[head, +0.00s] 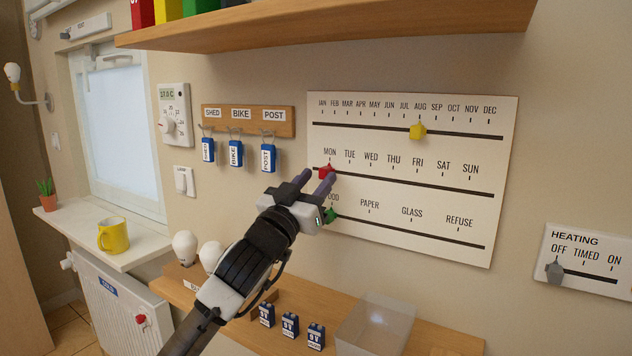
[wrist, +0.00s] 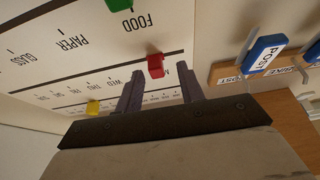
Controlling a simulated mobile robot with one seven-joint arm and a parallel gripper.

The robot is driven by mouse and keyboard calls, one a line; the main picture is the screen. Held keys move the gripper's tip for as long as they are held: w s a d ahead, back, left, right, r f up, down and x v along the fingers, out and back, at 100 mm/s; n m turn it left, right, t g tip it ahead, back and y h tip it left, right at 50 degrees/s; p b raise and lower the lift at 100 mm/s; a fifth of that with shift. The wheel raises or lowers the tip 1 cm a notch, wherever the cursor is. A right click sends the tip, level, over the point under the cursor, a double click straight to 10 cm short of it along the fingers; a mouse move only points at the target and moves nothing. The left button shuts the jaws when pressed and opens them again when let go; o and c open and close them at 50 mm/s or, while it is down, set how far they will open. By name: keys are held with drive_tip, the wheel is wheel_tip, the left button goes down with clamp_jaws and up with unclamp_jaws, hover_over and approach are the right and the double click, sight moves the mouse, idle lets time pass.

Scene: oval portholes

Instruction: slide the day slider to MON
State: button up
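The day slider is a red knob (head: 326,170) on the middle track of the white wall board (head: 400,215). It sits at the track's left end, directly under the MON label (head: 330,152). My gripper (head: 318,175) is in front of the board at this knob, its two dark fingers apart. In the wrist view the red knob (wrist: 155,66) shows between and just beyond the fingertips (wrist: 160,78), nearer one finger. No contact can be made out.
A yellow knob (head: 418,131) is on the month track above, near AUG. A green knob (head: 331,215) is close below my gripper, near FOOD. Key hooks (head: 236,152) hang to the left. A wooden shelf (head: 330,25) juts out above; a lower shelf holds a clear box (head: 375,325).

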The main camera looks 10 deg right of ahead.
drive_tip(key=b+v, duration=0.5)
drive_tip(key=v, duration=0.7)
drive_tip(key=shift+s+a+f, duration=0.2)
drive_tip(key=shift+a, duration=0.1)
